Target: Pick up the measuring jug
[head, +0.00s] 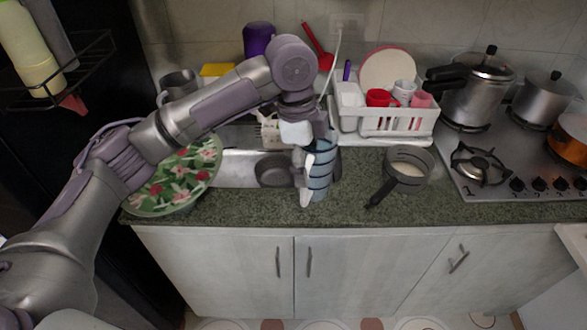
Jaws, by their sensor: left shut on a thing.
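The measuring jug (321,172) appears to be the tall blue vessel with dark horizontal bands at the counter's front, right of the sink. It looks upright; I cannot tell whether its base touches the counter. My left gripper (312,174) comes down over it from above and is shut on it, with a pale finger along its left side. The gripper hides part of the jug's top and left side. My right gripper is not in view.
A grey pan (408,168) with a dark handle sits to the right. A white dish rack (397,123) with cups stands behind. A floral plate (176,176) is at the left beside the sink (236,168). A stove (510,180) with pots is at right.

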